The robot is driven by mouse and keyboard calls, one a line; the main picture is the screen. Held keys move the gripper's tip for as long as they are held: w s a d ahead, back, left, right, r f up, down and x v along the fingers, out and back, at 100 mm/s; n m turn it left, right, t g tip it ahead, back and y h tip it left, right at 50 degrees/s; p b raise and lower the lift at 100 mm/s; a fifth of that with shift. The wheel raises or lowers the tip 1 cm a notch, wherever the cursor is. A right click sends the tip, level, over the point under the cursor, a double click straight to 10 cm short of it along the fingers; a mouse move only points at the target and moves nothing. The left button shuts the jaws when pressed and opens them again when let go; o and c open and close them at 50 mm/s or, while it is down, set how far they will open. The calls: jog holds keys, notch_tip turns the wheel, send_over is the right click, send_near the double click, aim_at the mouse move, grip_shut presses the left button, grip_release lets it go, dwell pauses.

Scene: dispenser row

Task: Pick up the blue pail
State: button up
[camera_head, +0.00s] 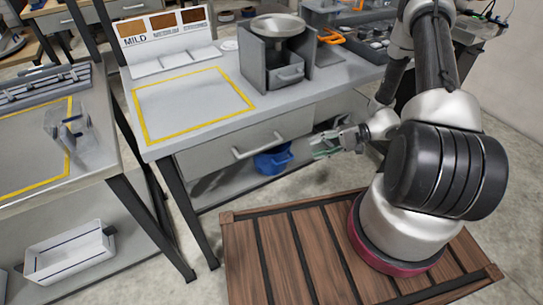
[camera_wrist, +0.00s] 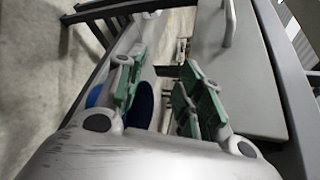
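The blue pail (camera_head: 273,160) sits on the lower shelf (camera_head: 228,186) of the middle table, below its drawer front. It also shows in the wrist view (camera_wrist: 143,103), partly hidden behind my left-hand finger. My gripper (camera_head: 319,146) is to the right of the pail in the head view, apart from it, at about shelf height. In the wrist view my gripper (camera_wrist: 161,65) has its two green-padded fingers spread, with nothing held between them.
A drawer with a grey handle (camera_head: 258,145) hangs just above the pail. A black table leg (camera_head: 180,211) stands left. A dispenser (camera_head: 276,52) stands on the tabletop. A white bin (camera_head: 70,252) is on the left table's lower shelf.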

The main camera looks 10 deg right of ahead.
aim_at(288, 161)
jog(key=w+f+m+t, duration=0.1)
jog(key=w+f+t, duration=0.1)
jog(key=f+t, duration=0.35)
jog(key=w+f+m+t, duration=0.1)
jog(key=w+f+t, duration=0.1)
jog(key=f, duration=0.6)
jog(key=shift+h, duration=0.3)
jog(key=x, duration=0.8)
jog(key=shift+w+a+f, duration=0.1)
jog(key=shift+a, duration=0.05)
grip_shut()
